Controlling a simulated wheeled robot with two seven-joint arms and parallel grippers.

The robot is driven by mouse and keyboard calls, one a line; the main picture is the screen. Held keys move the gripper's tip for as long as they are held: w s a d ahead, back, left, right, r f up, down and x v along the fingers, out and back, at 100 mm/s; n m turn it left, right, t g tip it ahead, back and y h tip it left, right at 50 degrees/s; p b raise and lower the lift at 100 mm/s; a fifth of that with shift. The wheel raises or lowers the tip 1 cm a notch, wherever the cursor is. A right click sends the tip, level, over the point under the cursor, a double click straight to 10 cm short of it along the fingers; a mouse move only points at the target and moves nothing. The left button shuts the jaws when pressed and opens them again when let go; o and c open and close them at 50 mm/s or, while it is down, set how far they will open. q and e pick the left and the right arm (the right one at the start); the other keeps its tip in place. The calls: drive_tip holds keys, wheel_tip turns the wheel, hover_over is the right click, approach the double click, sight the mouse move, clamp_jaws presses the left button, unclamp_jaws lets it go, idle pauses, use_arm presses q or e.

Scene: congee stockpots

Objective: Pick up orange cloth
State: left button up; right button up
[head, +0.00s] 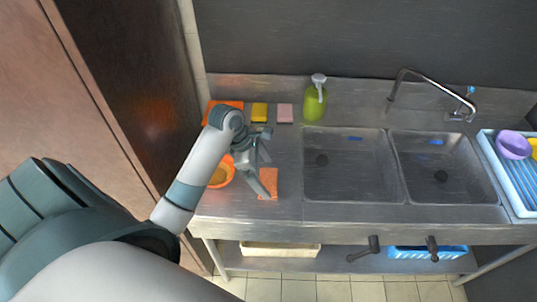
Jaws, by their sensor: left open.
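A small flat orange cloth (270,185) lies on the steel counter, left of the sinks. My left gripper (264,175) is over it, with its fingers spread apart and nothing between them. One finger overlaps the cloth's left side in the picture. I cannot tell whether it touches the cloth. A second flat orange piece (232,104) lies at the back left of the counter, partly hidden by my arm. My right gripper is not in view.
An orange bowl (225,178) sits just left of the gripper. A yellow sponge (259,112), a pink sponge (285,113) and a green soap bottle (315,103) stand along the back. Two sinks (350,170) and a blue rack (512,180) are to the right.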

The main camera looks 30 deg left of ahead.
sight(268, 179)
use_arm(q)
drive_tip(key=shift+x, duration=1.9)
drive_tip(key=shift+a, duration=0.1)
drive_tip(key=shift+c, duration=0.7)
drive_tip(key=c, duration=1)
